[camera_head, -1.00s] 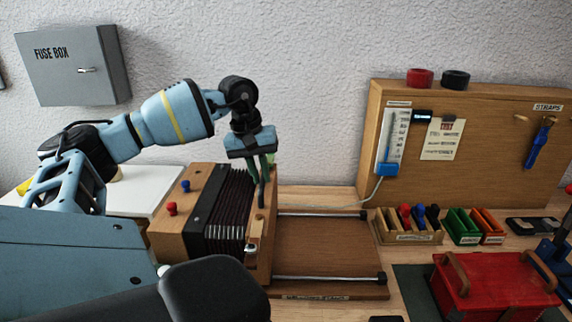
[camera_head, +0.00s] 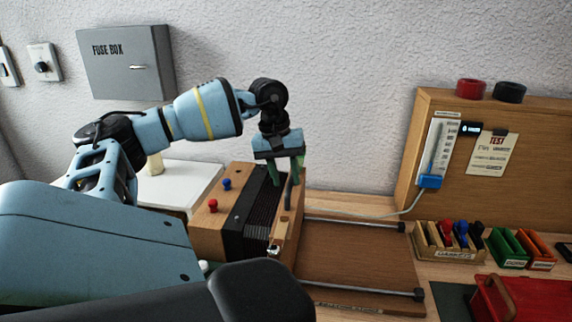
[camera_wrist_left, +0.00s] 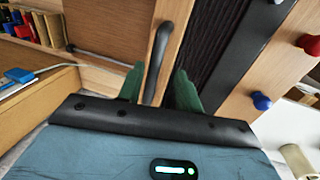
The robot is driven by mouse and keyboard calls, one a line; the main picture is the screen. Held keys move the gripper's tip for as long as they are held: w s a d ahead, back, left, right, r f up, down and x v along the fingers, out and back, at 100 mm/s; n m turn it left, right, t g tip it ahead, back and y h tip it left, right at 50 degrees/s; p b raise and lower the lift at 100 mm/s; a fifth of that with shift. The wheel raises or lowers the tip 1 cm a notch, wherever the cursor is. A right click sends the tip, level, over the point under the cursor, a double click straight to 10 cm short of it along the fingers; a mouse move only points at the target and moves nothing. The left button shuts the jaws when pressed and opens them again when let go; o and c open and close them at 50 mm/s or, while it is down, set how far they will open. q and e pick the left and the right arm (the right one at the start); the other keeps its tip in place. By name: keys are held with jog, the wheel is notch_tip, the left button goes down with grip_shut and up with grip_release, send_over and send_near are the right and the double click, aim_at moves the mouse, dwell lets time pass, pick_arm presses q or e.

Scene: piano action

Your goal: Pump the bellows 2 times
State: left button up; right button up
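The bellows are a wooden box with black pleats (camera_head: 262,205) between a fixed wooden block (camera_head: 210,225) and a moving end board (camera_head: 284,235). The pleats look fairly compressed. A dark bar handle (camera_head: 288,192) stands on the end board and shows in the wrist view (camera_wrist_left: 157,60). My left gripper (camera_head: 287,172) is above the end board, its green fingers (camera_wrist_left: 158,85) on either side of the handle. Small gaps show between fingers and handle, so it looks open around it. My right gripper is out of view.
Two metal rails (camera_head: 355,223) run along the wooden base right of the bellows, which is clear there. A gauge board (camera_head: 433,150), slotted wooden holder (camera_head: 450,240), green tray (camera_head: 508,248) and red box (camera_head: 510,300) stand further right.

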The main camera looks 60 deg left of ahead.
pick_arm(q)
jog(key=shift+w, duration=0.1)
jog(key=shift+r, duration=0.35)
notch_tip(320, 180, up, 7)
jog(key=s, duration=0.1)
jog(key=shift+s+a, duration=0.15)
jog(key=shift+a, duration=0.3)
jog(key=shift+f, duration=0.1)
